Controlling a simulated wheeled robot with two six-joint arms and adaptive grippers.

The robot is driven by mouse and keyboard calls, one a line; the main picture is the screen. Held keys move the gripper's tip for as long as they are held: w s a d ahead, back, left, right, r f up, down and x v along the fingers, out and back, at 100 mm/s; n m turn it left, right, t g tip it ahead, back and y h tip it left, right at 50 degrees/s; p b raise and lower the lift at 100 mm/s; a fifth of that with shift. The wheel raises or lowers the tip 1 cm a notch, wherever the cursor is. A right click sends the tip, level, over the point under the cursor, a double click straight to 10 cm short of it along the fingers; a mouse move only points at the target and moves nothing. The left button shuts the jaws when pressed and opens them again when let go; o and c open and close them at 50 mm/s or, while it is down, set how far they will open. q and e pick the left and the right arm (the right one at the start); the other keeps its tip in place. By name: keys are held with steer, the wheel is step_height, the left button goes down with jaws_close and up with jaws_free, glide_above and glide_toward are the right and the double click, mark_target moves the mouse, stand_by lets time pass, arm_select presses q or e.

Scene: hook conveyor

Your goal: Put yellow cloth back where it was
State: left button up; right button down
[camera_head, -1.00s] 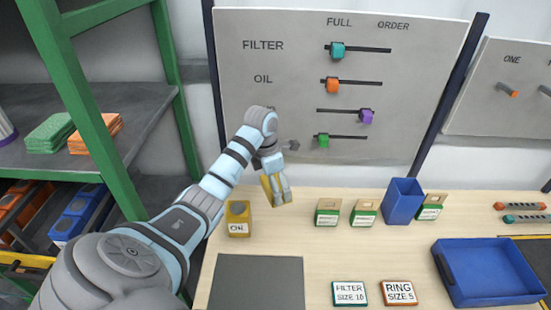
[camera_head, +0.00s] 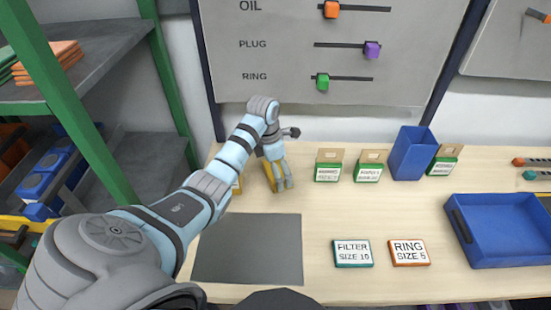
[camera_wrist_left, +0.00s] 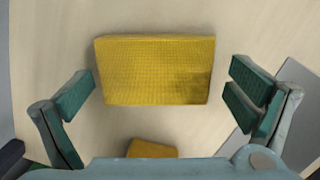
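The yellow cloth (camera_wrist_left: 155,70) is a textured rectangular pad seen from above in the left wrist view, over pale wood. My left gripper (camera_wrist_left: 163,85) is open, with a teal-padded finger at each side of the cloth and a clear gap at the right. In the head view my left gripper (camera_head: 280,183) points down low over the back left of the table. A yellow piece of the cloth (camera_head: 269,180) shows at the left of its fingers. Whether the cloth rests on the wood is hard to tell. My right gripper is out of view.
A yellow block (camera_head: 237,187) is mostly hidden behind my left arm. A grey mat (camera_head: 248,250) lies in front. Green-labelled holders (camera_head: 328,173), a blue bin (camera_head: 408,155) and a blue tray (camera_head: 505,256) stand to the right. Orange cloths (camera_head: 60,50) lie on the left shelf.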

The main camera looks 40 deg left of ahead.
mark_target(270, 173)
arm_select(q)
steer(key=shift+s+a+r, duration=0.1)
steer(key=shift+s+r, duration=0.1)
steer(key=shift+s, duration=0.05)
steer(key=shift+r, duration=0.35)
steer(key=r, duration=0.2)
steer(key=r+p, duration=0.1)
steer(key=r, duration=0.3)
steer(key=shift+s+a+r, duration=0.25)
steer(key=shift+s+r, duration=0.05)
steer(key=shift+r, duration=0.1)
steer(key=r+p, duration=0.3)
steer(key=r, duration=0.1)
steer(key=shift+s+a+r+p, duration=0.1)
steer(key=shift+s+a+p, duration=0.1)
steer(key=shift+s+p, duration=0.15)
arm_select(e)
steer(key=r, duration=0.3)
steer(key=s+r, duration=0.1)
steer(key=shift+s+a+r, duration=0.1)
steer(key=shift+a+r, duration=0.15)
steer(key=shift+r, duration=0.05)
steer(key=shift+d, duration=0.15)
